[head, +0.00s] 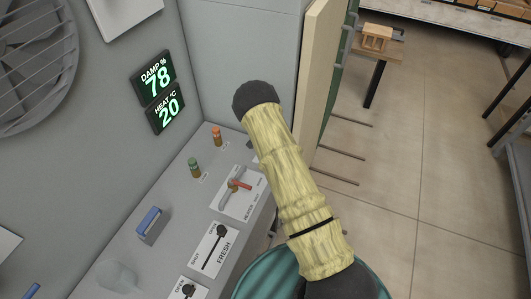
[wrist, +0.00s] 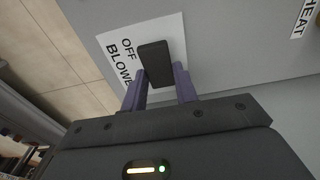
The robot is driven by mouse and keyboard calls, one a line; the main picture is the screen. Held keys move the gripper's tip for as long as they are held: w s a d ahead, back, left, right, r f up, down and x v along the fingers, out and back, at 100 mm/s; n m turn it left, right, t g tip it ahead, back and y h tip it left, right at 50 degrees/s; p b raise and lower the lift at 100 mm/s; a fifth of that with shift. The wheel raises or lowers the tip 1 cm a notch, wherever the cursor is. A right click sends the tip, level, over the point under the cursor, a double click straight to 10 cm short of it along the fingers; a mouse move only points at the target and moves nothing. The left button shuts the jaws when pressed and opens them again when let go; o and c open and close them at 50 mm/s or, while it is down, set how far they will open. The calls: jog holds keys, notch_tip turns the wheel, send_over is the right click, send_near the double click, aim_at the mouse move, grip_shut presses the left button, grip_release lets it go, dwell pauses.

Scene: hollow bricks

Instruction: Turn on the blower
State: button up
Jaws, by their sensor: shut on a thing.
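The blower switch has a black block-shaped handle (wrist: 155,62) in the wrist view. It stands on a white plate (wrist: 172,28) on a grey panel, printed "OFF" and "BLOWE", with the rest of the word hidden. My gripper (wrist: 159,80) has its two purple fingers on either side of the black handle, shut on it. In the head view my arm blocks the gripper and the blower switch.
Displays read damp 78 (head: 156,79) and heat 20 (head: 167,108). Open floor lies right.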

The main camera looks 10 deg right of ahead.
jog(key=shift+w, duration=0.15)
jog(key=shift+a, duration=0.15)
jog(key=o, duration=1)
jog(key=shift+d, duration=0.3)
jog(key=shift+a+r, duration=0.25)
jog(key=shift+r, duration=0.15)
jog(key=r+b, duration=0.2)
jog(key=r, duration=0.6)
jog(key=r+b, duration=0.3)
jog(key=r, duration=0.5)
jog(key=shift+s+r, duration=0.2)
jog(key=shift+r, duration=0.1)
jog(key=s+r+n, duration=0.1)
jog(key=s+n, duration=0.1)
jog(key=s, duration=0.8)
jog(key=s+r+n+t, duration=0.1)
jog(key=s+r+n, duration=0.1)
jog(key=s, duration=0.8)
jog(key=s+r+n+t, duration=0.1)
jog(key=s+r+n, duration=0.1)
jog(key=s, duration=0.8)
jog(key=shift+s+a+r+n, duration=0.2)
jog(key=shift+a+n, duration=0.1)
jog(key=shift+n, duration=0.3)
